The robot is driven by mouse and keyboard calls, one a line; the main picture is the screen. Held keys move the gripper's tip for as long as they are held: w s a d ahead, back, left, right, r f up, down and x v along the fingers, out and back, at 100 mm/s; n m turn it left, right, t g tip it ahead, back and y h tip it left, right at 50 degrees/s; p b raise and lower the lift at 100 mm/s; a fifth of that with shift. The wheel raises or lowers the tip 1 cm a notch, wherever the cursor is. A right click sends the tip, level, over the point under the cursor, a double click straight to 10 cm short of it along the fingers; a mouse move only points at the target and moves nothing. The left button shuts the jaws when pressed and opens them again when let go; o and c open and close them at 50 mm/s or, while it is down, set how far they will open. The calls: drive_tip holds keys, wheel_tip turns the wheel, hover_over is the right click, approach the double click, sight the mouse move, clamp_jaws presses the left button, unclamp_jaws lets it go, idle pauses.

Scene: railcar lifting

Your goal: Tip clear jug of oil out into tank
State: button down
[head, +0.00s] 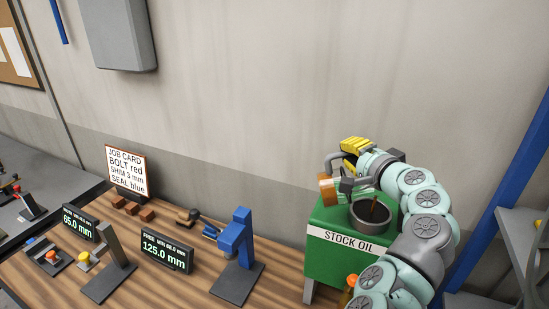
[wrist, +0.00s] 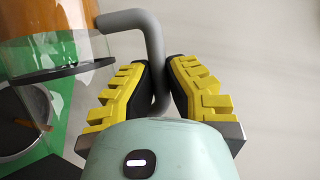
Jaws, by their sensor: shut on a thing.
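The clear jug (head: 327,188) is tipped over on its side above the green stock oil tank (head: 325,217). Orange-brown oil shows in it, also in the wrist view (wrist: 40,52). My gripper (head: 352,146) is shut on the jug's grey handle (wrist: 150,40), which passes between the yellow fingers (wrist: 160,85) in the wrist view. The dark round tank opening (head: 362,220) lies below and right of the jug. A thin brown streak, apparently oil, shows at the opening. The jug's mouth is partly hidden by my arm.
The wooden bench (head: 190,285) at left holds a blue press-like device (head: 237,240), a display reading 125.0 mm (head: 165,253) and a job card (head: 127,172). A blue post (head: 520,190) stands at right.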

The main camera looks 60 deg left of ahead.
drive_tip(key=shift+w+d+f+m+y+b, duration=0.2)
drive_tip(key=shift+w+d+m+b, duration=0.25)
drive_tip(key=shift+b, duration=0.2)
drive_tip(key=shift+w+d+f+m+y+b, duration=0.1)
drive_tip(key=shift+w+d+m+y+b, duration=0.1)
drive_tip(key=shift+w+m+b, duration=0.25)
drive_tip(key=shift+w+d+r+m+y+b, duration=0.35)
drive_tip(key=shift+w+d+m+b, duration=0.2)
drive_tip(key=shift+w, duration=0.25)
drive_tip(key=shift+w+d+r+m+y+b, duration=0.25)
drive_tip(key=shift+w+d+m+b, duration=0.25)
drive_tip(key=shift+w+m+b, duration=0.25)
drive_tip(key=shift+w, duration=0.1)
drive_tip(key=shift+w, duration=0.1)
idle(0.6)
